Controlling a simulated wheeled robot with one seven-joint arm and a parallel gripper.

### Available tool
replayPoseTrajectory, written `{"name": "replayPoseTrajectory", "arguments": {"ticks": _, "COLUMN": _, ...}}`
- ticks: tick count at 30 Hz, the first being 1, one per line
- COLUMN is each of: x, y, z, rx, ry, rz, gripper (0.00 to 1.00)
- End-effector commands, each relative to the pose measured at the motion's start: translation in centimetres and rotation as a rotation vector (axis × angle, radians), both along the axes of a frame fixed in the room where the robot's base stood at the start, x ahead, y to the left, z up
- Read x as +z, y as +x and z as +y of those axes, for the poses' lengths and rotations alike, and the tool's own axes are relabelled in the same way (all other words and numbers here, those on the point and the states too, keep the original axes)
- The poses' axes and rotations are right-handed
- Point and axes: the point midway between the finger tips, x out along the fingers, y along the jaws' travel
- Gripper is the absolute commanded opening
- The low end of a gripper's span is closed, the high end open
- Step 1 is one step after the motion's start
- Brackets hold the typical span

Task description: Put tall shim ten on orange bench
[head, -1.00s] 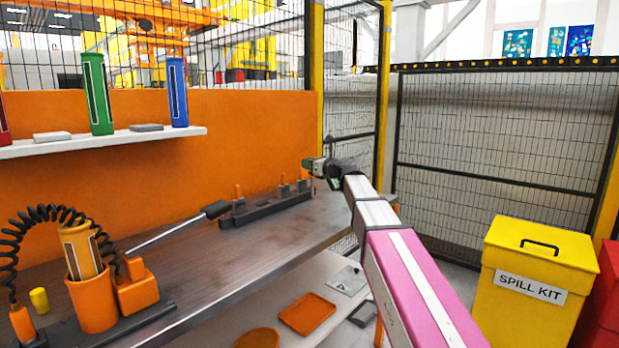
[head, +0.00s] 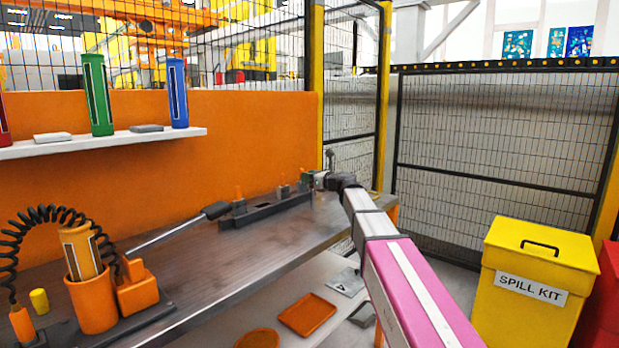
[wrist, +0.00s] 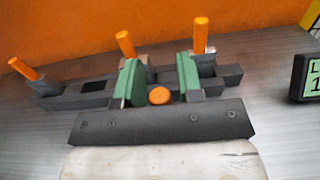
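In the wrist view my gripper (wrist: 158,78) is open, with its two green fingers apart. An orange-knobbed piece (wrist: 159,95) shows between them, with a gap on each side. The fingers are over a dark slotted rack (wrist: 95,101), which holds more pieces with orange knobs (wrist: 124,44). No number is readable on these, so I cannot tell which is tall shim ten. In the head view the rack (head: 265,209) stands at the far end of the grey-topped bench (head: 215,262) with its orange back panel. My gripper (head: 308,180) is small there, at the rack's right end.
An orange cup (head: 93,303) with a tube and coiled cord stands near left. A shelf (head: 110,142) holds coloured tubes. A yellow spill kit box (head: 535,285) stands right. Mid-bench is fairly clear.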

Motion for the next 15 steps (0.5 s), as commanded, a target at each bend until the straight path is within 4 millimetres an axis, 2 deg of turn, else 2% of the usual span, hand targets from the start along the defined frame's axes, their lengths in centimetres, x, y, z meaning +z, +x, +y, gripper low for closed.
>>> {"name": "replayPoseTrajectory", "arguments": {"ticks": 11, "x": 0.3, "y": 0.0, "z": 0.0, "rx": 0.0, "ry": -0.001, "rz": -0.001, "gripper": 0.44}}
{"name": "replayPoseTrajectory", "arguments": {"ticks": 15, "x": 0.2, "y": -1.1, "z": -1.2, "rx": -0.001, "ry": -0.001, "rz": -0.001, "gripper": 0.44}}
